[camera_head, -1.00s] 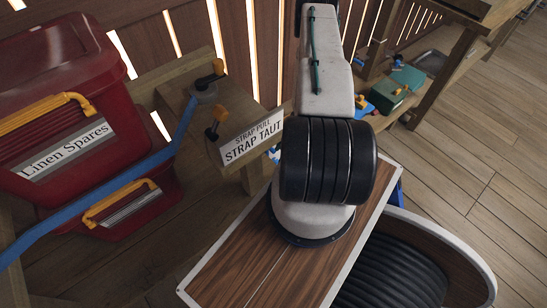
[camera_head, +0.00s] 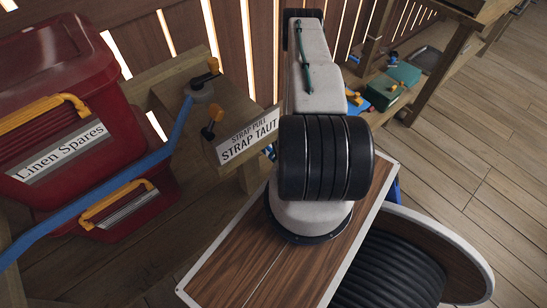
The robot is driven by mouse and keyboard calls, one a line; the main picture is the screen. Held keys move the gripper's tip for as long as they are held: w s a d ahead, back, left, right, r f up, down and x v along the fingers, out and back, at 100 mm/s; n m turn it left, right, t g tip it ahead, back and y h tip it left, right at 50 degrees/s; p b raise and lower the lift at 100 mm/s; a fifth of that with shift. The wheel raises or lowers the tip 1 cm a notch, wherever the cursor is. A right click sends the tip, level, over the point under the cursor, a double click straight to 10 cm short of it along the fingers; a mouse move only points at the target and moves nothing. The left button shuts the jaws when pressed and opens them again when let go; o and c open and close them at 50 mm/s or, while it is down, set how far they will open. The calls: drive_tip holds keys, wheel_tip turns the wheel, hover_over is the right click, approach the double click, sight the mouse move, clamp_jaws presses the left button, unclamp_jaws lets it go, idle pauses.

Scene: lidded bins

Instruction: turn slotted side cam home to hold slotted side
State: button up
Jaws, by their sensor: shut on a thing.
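I cannot make out a part marked as the slotted side cam. A wooden post block at the left carries a black-and-orange lever (camera_head: 207,74) where a blue strap (camera_head: 130,176) ends, and a second orange-topped black knob (camera_head: 212,124) below it. A white sign (camera_head: 249,140) on the block reads "STRAP PULL" and "STRAP TAUT". My gripper does not show; my own arm link and black ribbed joint fill the middle and hide what lies behind them. A small blue bit shows at the sign's right, mostly hidden.
A red lidded bin (camera_head: 70,120) labelled "Linen Spares" sits at the left above a smaller red bin (camera_head: 128,208), both with yellow handles. A bench with a green box (camera_head: 385,96) and small blue and yellow parts stands at the back right. The plank floor at right is clear.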

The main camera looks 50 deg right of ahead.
drive_tip(key=shift+m+h, duration=0.3)
drive_tip(key=shift+m, duration=0.5)
drive_tip(key=o, duration=1)
drive_tip(key=shift+c, duration=0.2)
drive_tip(key=shift+r, duration=0.1)
drive_tip(key=v, duration=0.7)
drive_tip(key=shift+s+r, duration=0.25)
drive_tip(key=shift+d, duration=0.1)
